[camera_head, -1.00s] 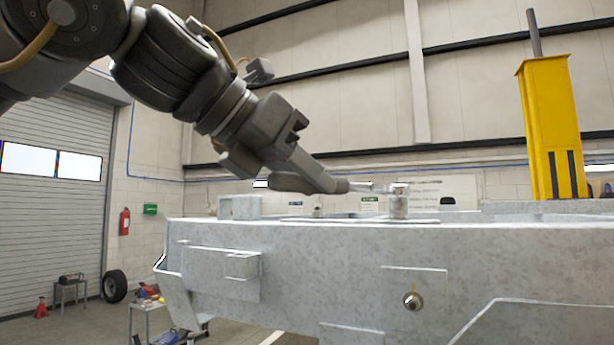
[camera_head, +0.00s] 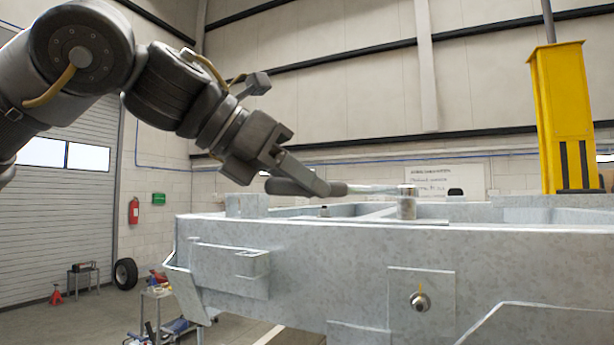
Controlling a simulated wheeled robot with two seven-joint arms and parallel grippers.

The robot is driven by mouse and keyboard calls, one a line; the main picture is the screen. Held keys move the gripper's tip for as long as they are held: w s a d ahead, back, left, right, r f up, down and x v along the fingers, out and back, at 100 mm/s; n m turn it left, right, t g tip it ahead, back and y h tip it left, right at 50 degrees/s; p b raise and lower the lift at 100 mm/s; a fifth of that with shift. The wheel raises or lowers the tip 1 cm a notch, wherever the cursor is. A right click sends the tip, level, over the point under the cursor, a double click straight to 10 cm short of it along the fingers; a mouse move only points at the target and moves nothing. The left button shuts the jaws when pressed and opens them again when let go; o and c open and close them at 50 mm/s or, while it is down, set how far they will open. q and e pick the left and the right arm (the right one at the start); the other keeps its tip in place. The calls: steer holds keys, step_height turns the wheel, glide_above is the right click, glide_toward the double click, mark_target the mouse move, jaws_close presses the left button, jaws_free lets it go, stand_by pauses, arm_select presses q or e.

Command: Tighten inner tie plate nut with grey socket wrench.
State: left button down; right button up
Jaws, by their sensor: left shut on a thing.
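My left gripper (camera_head: 291,174) is shut on the grey socket wrench (camera_head: 360,189) by its dark handle. The wrench lies about level above the galvanised trailer frame (camera_head: 330,250). Its cylindrical socket head (camera_head: 407,203) stands upright at the frame's top. The tie plate nut is not visible; whether the socket sits on it I cannot tell. A small bolt or nut (camera_head: 324,211) shows on the frame's top, left of the socket. My right gripper is not in view.
A yellow post (camera_head: 560,118) rises at the right behind the frame. A small block (camera_head: 247,205) stands on the frame's left end. A tool cart (camera_head: 158,292), a tyre (camera_head: 125,273) and a fire extinguisher (camera_head: 134,210) are at the lower left. Space above the frame is open.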

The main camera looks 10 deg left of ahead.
arm_select(q)
steer(key=shift+w+a+m+g+h, duration=0.25)
steer(key=shift+w+a+m+g, duration=0.15)
steer(key=shift+w, duration=0.25)
steer(key=shift+w+a+m+g+h, duration=0.3)
steer(key=shift+w+m+g, duration=0.1)
steer(key=shift+w+m, duration=0.15)
steer(key=shift+w, duration=0.15)
steer(key=shift+w+a+m+g+h, duration=0.15)
steer(key=shift+w+a+m+g, duration=0.1)
steer(key=shift+w+m+g, duration=0.3)
steer(key=shift+w+a+m+g+h, duration=0.1)
steer(key=shift+w+a+m+g, duration=0.2)
steer(key=shift+w, duration=0.35)
steer(key=shift+d, duration=0.1)
steer(key=shift+w+a+m+g, duration=0.15)
steer(key=shift+w+m+g, duration=0.3)
steer(key=shift+w, duration=0.25)
steer(key=shift+w+a+m+g, duration=0.1)
steer(key=shift+w+m+g, duration=0.3)
steer(key=shift+w, duration=0.35)
